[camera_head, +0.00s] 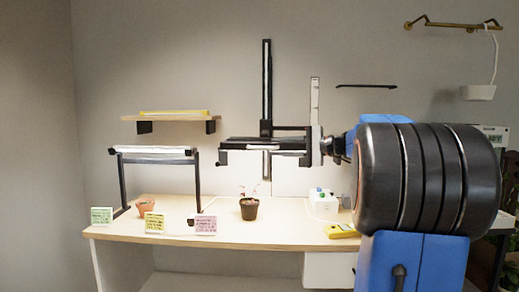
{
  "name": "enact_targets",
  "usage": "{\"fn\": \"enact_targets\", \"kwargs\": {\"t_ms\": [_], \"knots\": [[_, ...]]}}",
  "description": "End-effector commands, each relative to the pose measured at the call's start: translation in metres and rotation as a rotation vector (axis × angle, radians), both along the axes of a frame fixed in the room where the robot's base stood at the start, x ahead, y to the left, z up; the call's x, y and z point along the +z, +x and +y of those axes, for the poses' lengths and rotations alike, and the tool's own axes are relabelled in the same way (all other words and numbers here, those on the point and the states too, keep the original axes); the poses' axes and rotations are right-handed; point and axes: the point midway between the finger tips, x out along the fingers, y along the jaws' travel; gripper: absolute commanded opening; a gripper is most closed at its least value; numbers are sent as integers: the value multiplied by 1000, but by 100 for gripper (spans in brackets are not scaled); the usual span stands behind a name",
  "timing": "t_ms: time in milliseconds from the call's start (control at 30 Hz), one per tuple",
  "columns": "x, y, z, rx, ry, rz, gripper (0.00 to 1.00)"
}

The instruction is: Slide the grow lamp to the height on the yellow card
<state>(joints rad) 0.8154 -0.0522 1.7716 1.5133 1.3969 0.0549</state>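The grow lamp (262,147) is a dark horizontal fixture on a tall black vertical rail (267,75) against the wall, above the table. A small potted seedling (249,208) stands below it. The yellow card (155,223) stands at the table's front left, with writing too small to read. A pale upright scale (314,95) shows right of the rail. My gripper (319,146) is at the lamp's right end, at about the lamp's height. Its fingers are small and overlap the lamp in view, so I cannot tell whether they grip it.
A green card (101,215) and a pink card (205,226) flank the yellow one. A second light (153,151) on a black stand is at left, with a terracotta pot (147,200). A white box (323,203) and a yellow device (341,231) lie at right.

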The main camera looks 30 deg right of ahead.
Motion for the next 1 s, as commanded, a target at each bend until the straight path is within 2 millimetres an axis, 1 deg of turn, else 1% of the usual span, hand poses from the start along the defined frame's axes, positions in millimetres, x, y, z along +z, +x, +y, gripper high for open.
{"fn": "enact_targets", "kwargs": {"t_ms": [33,300,500,700,967,1000], "knots": [[-1,7,6,4,0,0,28],[-4,41,28,3,1,1,28],[-6,59,40,3,0,0,28],[-7,66,44,0,0,0,28],[-7,66,45,0,0,0,28],[-7,66,45,0,0,0,18]]}}
